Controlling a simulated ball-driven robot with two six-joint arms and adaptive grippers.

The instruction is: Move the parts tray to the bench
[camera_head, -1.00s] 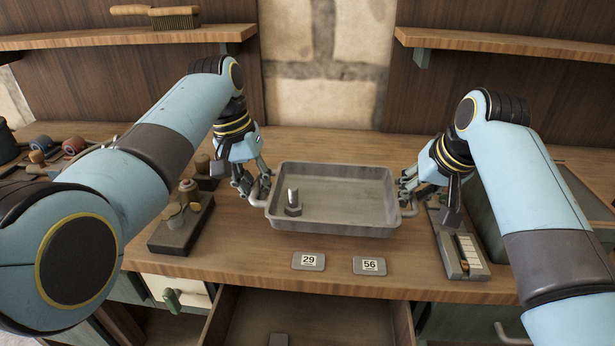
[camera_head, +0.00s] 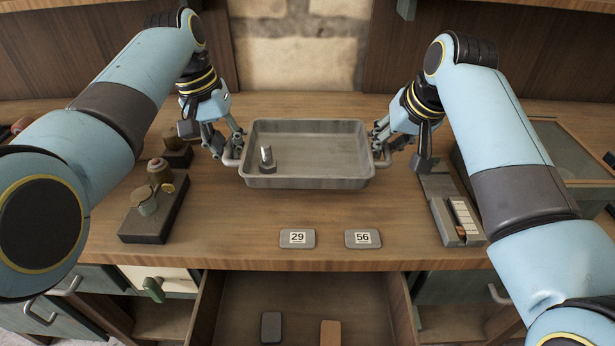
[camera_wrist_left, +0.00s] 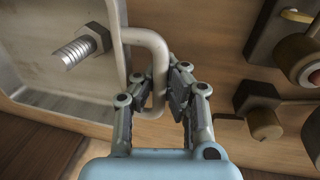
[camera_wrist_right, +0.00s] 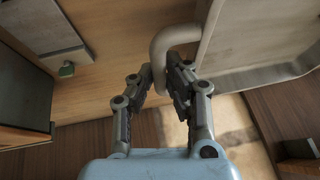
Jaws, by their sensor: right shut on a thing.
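The parts tray (camera_head: 308,184) is a shallow grey metal tray with a handle at each end. It is level at the middle of the bench (camera_head: 220,240); I cannot tell whether it touches the wood. A bolt (camera_head: 267,158) stands head down inside it at the left; it also shows in the left wrist view (camera_wrist_left: 82,48). My left gripper (camera_head: 234,150) has its fingers around the left handle (camera_wrist_left: 158,70). My right gripper (camera_head: 382,150) is shut on the right handle (camera_wrist_right: 165,45).
Tags 29 (camera_head: 298,239) and 56 (camera_head: 363,239) lie in front of the tray. A dark block with fittings (camera_head: 152,215) stands left; a slotted holder (camera_head: 455,215) stands right. An open drawer (camera_head: 300,295) below holds a grey and an orange piece.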

